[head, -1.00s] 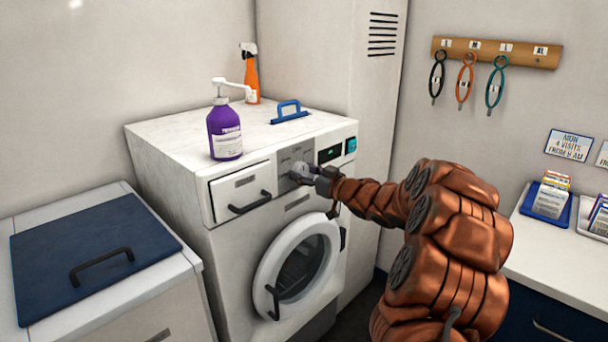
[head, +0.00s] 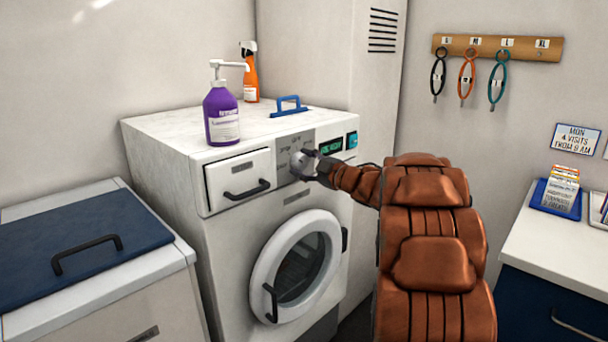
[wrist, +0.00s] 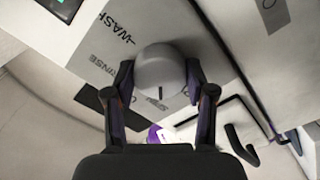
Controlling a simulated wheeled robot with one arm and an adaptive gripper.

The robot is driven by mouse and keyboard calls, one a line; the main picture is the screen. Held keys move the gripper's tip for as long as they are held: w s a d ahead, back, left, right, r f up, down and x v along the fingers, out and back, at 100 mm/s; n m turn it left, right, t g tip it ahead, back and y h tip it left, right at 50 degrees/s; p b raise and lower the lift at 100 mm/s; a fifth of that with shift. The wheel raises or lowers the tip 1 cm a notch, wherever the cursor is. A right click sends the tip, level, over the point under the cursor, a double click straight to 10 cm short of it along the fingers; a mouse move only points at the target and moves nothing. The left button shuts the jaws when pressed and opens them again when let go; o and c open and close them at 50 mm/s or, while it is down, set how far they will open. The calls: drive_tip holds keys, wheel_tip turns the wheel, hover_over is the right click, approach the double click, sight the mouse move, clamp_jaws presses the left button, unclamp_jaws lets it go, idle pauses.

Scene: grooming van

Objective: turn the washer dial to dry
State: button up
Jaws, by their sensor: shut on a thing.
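The washer (head: 225,235) is a white front-loader. Its grey dial (head: 300,163) sits on the grey control panel (head: 283,148), right of the drawer. In the wrist view the round dial (wrist: 160,72) lies between my two fingers, one on each side. My gripper (head: 312,168) is shut on it. A short dark mark on the dial points to the bottom of the wrist view. WASH and RINSE (wrist: 105,75) show on the panel beside the dial. Other lettering is partly hidden by my fingers, and I cannot tell which label the mark meets.
The washer's display (head: 331,145) is lit green, beside a teal button (head: 351,139). A purple pump bottle (head: 221,115), an orange spray bottle (head: 250,80) and a blue handled item (head: 290,107) stand on top. The round door (head: 297,268) is closed. A counter (head: 560,248) is at right.

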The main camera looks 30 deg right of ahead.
drive_tip(key=n+b, duration=0.4)
drive_tip(key=n, duration=0.1)
drive_tip(key=shift+f+b, duration=0.3)
drive_tip(key=shift+b, duration=0.1)
drive_tip(key=shift+r+n+b, duration=0.2)
drive_tip(key=shift+n+b, duration=0.9)
drive_tip(key=shift+n, duration=0.5)
drive_tip(key=o, duration=1.2)
drive_tip(key=shift+r, duration=0.1)
drive_tip(key=shift+s, duration=0.1)
drive_tip(key=v, duration=1.1)
drive_tip(key=shift+s+d, duration=0.15)
drive_tip(key=shift+s, duration=0.25)
